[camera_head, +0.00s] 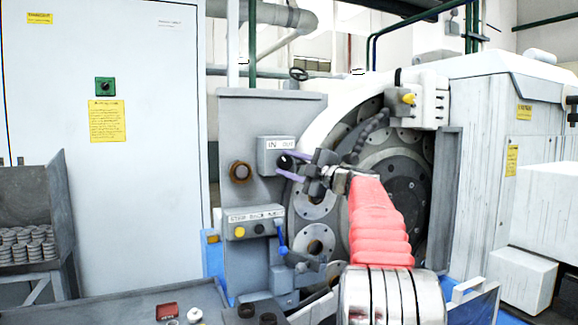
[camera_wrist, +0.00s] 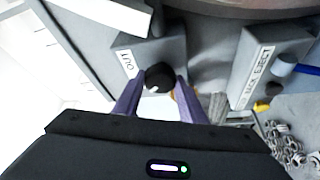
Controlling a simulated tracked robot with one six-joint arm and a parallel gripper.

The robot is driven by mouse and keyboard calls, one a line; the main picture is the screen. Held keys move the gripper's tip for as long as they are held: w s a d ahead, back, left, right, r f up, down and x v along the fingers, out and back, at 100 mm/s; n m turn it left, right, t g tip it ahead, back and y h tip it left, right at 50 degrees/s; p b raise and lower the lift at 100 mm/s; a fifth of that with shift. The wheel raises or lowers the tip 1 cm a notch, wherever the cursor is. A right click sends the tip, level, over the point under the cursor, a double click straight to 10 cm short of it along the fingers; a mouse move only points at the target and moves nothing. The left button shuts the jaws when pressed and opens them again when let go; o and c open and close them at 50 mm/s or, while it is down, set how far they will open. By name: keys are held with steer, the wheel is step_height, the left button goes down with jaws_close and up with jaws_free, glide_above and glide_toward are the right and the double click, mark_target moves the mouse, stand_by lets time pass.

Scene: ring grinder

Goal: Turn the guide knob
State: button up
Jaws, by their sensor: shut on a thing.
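The guide knob (camera_wrist: 158,77) is a round black knob with a pale mark, on the front of a grey box labelled IN and OUT. In the head view the knob (camera_head: 285,162) sits at the lower right of that IN/OUT box (camera_head: 270,143). My gripper (camera_head: 283,164) reaches it from the right. In the wrist view its two purple fingers (camera_wrist: 155,88) are on either side of the knob and closed on it. In the head view the knob is partly hidden by the fingers.
Below is a grey box (camera_head: 253,216) with STEP and BACK/EJECT labels, yellow and black buttons and a blue lever (camera_head: 281,236). A brown round button (camera_head: 240,172) is left of the knob. The grinder's large perforated disc (camera_head: 385,165) lies behind my arm. A rack of rings (camera_head: 28,245) stands far left.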

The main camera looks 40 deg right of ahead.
steer(key=shift+w+a+f, duration=0.1)
steer(key=shift+a+f, duration=0.05)
steer(key=o, duration=1)
steer(key=s, duration=0.4)
steer(key=s+d+f, duration=0.1)
steer(key=s, duration=0.8)
steer(key=shift+s+d+f, duration=0.15)
steer(key=shift+s+f, duration=0.15)
steer(key=shift+s, duration=0.1)
